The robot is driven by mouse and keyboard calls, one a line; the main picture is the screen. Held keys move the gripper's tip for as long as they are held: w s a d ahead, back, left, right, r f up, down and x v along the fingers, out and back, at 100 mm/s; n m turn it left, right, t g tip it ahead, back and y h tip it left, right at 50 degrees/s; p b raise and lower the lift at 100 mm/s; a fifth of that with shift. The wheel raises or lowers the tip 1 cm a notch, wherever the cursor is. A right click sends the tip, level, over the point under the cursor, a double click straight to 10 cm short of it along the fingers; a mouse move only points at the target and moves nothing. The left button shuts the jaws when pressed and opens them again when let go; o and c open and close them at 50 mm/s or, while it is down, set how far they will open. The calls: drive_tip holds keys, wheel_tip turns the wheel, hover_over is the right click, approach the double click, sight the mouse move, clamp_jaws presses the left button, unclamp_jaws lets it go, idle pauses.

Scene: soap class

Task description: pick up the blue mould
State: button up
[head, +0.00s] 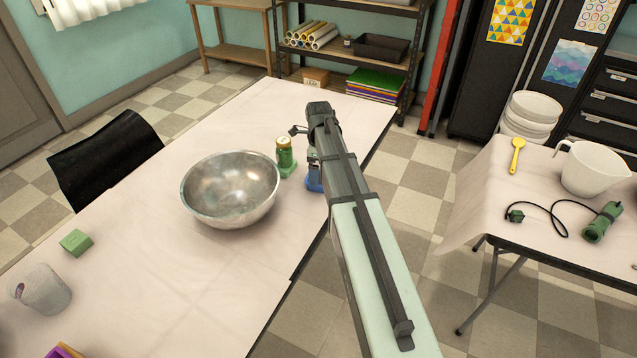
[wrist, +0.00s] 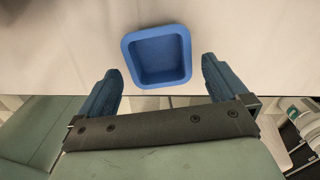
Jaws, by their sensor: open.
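The blue mould (wrist: 157,84) is a square, empty open tray with rounded corners. It lies on the white-covered table near its edge in the wrist view. In the head view, the blue mould (head: 313,183) shows only partly, since my arm hides the rest. My gripper (wrist: 161,66) is open and empty, with one dark finger at each side of the mould's near part in the wrist view. A gap shows between each finger and the mould. The height of the fingers above the table is hard to tell.
A green jar with a yellowish lid (head: 285,155) stands just left of the mould, beside a large metal bowl (head: 230,210). A green block (head: 76,242) and a whitish cup (head: 40,290) are farther left. A second table (head: 470,190) stands to the right across a floor gap.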

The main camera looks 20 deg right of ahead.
drive_tip(key=shift+f, duration=2.35)
drive_tip(key=shift+c, duration=0.2)
drive_tip(key=c, duration=0.7)
drive_tip(key=shift+r, duration=0.2)
